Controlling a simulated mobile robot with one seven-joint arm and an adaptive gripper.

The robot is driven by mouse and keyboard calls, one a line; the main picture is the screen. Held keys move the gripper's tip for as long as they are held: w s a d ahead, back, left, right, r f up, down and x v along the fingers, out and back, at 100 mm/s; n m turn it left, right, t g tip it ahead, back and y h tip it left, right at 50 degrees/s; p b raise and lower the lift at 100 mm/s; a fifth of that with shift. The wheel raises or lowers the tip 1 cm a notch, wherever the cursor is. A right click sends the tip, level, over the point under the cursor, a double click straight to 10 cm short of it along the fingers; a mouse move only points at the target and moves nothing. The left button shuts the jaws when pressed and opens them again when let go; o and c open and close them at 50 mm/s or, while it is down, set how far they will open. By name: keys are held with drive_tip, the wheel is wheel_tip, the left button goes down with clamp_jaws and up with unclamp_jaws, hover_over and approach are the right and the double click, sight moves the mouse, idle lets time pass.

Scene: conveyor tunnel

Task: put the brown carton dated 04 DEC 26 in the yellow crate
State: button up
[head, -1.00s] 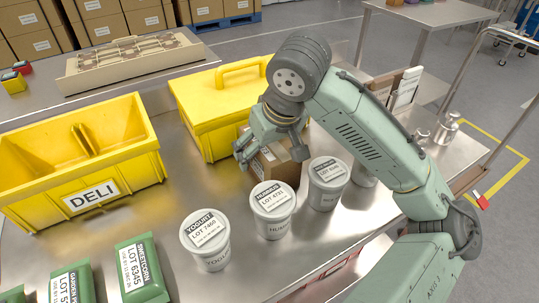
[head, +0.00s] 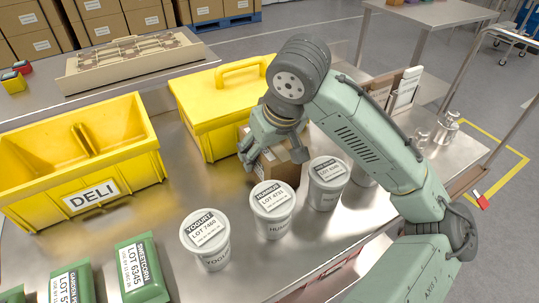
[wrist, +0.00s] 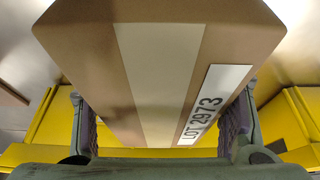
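A brown carton (head: 277,163) stands on the steel table, in front of the lidded yellow box. In the wrist view the carton (wrist: 150,70) fills the middle, with pale tape and a white label reading LOT 2973. No date is legible on it. My gripper (head: 262,150) is over the carton from above. In the wrist view its two fingers (wrist: 158,140) lie along opposite sides of the carton and appear to press against it. The open yellow crate (head: 140,178), labelled DELI, stands at the left; its visible inside looks empty, with a divider.
A lidded yellow box (head: 200,97) with a handle stands just behind the carton. White tubs, including yogurt (head: 205,235) and hummus (head: 273,210), stand in front. Green packs (head: 140,268) lie at front left. Bare table lies between the DELI crate and the tubs.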

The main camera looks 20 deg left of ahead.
drive_tip(key=c, duration=1.4)
drive_tip(key=shift+r, duration=0.1)
